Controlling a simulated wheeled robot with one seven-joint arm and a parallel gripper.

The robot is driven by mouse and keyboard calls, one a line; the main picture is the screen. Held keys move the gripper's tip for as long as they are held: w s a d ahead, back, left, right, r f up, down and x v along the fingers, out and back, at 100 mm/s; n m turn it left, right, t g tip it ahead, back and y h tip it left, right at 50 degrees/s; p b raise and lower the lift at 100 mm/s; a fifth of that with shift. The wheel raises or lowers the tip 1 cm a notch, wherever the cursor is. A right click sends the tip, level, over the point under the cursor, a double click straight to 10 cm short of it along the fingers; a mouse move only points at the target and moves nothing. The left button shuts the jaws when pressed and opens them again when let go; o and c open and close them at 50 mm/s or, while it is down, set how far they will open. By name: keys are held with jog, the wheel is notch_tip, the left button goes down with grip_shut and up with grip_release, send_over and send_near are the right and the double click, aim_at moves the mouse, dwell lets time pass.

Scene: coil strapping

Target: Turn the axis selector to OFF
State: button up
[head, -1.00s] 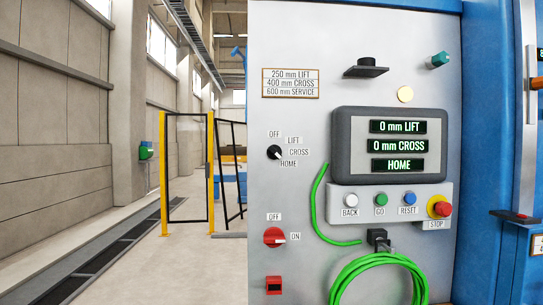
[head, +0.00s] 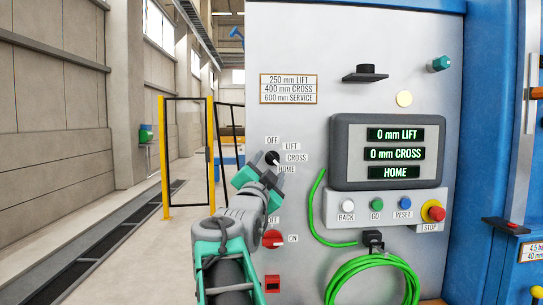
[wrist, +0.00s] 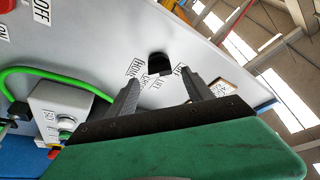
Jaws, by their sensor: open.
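The axis selector (head: 272,157) is a small black knob on the grey panel, with OFF, LIFT, CROSS and HOME labels around it. The display reads HOME. My gripper (head: 266,163) is in front of the knob and partly covers it in the head view. In the wrist view my gripper (wrist: 163,84) is open, with its two dark fingers spread. The black knob (wrist: 158,63) shows between and just beyond the fingertips. I cannot tell whether a finger touches it. The knob's pointer is not clear now.
A red ON/OFF switch (head: 272,239) sits below the selector, behind my arm. The display box (head: 388,153), a button row with a red stop button (head: 433,211), and a coiled green cable (head: 372,280) are to the right. Open floor lies left of the panel.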

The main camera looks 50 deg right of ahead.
aim_at(272, 162)
jog(key=p+x, duration=0.1)
jog(key=x, duration=0.3)
jog(key=shift+w+d, duration=0.1)
jog(key=shift+d, duration=0.05)
jog(key=shift+f, duration=0.1)
grip_shut()
dwell(0.4)
